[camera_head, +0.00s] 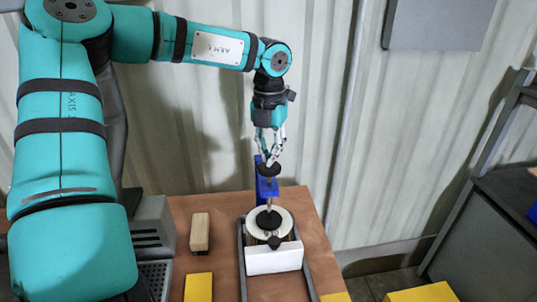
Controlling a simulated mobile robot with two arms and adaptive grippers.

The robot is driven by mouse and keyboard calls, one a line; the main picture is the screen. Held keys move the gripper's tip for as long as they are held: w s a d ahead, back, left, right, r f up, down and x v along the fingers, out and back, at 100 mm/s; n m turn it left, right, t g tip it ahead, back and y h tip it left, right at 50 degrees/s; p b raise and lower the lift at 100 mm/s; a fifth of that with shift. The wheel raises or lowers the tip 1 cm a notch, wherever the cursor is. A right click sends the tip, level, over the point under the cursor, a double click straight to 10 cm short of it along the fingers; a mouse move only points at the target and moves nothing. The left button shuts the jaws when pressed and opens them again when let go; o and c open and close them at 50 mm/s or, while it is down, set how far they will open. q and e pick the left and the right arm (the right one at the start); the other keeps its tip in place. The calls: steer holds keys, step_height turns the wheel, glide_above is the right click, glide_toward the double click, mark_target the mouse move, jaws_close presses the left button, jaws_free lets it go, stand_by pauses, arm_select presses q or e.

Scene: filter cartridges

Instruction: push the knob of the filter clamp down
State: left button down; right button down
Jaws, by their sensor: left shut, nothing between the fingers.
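The filter clamp (264,187) is a blue upright frame at the back of the table, with a black round knob (268,170) at the top of its spindle. Below the spindle a black foot (268,219) is over the white top of a round, pleated filter cartridge (284,222). I cannot tell whether the foot presses on it. My left gripper (270,160) points down, shut and empty, with its fingertips right at the top of the knob. Whether they touch it is unclear. My right gripper is out of view.
The cartridge stands in a dark-railed holder with a white block (274,261) in front. A wooden block (200,232) and a yellow block (198,288) lie to the left on the brown table (222,208). A grey box (153,228) is farther left. A corrugated wall is behind.

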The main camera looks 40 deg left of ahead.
arm_select(q)
steer(key=shift+r, duration=0.1)
step_height(320, 180, up, 9)
steer(key=p, duration=0.5)
stand_by(0.7)
